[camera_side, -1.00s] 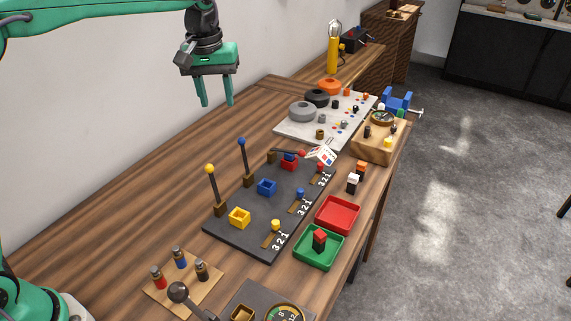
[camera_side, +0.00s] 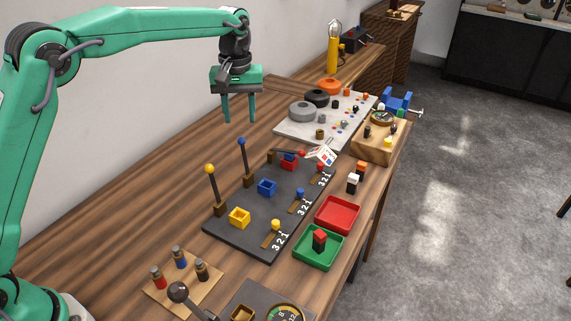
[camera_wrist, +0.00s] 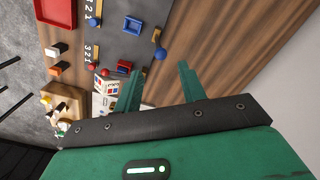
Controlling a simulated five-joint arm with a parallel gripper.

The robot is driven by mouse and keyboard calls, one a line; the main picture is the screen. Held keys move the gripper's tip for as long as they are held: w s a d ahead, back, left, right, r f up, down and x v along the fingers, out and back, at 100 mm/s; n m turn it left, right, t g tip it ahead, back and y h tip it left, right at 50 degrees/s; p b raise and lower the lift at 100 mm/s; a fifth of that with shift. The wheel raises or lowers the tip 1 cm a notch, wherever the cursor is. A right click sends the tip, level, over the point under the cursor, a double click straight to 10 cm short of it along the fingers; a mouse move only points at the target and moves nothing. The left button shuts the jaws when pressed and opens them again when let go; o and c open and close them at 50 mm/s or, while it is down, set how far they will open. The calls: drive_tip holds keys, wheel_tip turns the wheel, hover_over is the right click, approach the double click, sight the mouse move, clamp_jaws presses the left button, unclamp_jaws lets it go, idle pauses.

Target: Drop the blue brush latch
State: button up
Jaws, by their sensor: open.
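The blue brush latch is an upright dark lever with a blue ball (camera_side: 242,142) on the far edge of a dark board (camera_side: 222,232). The ball also shows in the wrist view (camera_wrist: 161,54), between and just beyond my fingertips. My gripper (camera_side: 239,120) is open and empty, pointing down. In the side view its fingertips appear just above the blue ball, with a small gap. The blue square holder (camera_side: 267,187) sits on the board beside the latch.
A yellow-ball lever (camera_side: 210,169) stands upright nearer the camera. A red-ball lever (camera_side: 302,154) lies lowered towards a red holder, beside a white cube (camera_side: 321,155). Red (camera_side: 337,214) and green (camera_side: 318,262) trays lie along the front. The table behind the levers is clear.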

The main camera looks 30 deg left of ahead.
hover_over(244, 156)
drive_tip(key=shift+w+a+f, duration=0.15)
drive_tip(key=shift+a+f, duration=0.05)
drive_tip(key=shift+f, duration=1.35)
drive_tip(key=shift+w+a+f, duration=0.1)
drive_tip(key=shift+a+f, duration=0.05)
drive_tip(key=shift+f, duration=1.4)
drive_tip(key=shift+c, duration=0.2)
clamp_jaws()
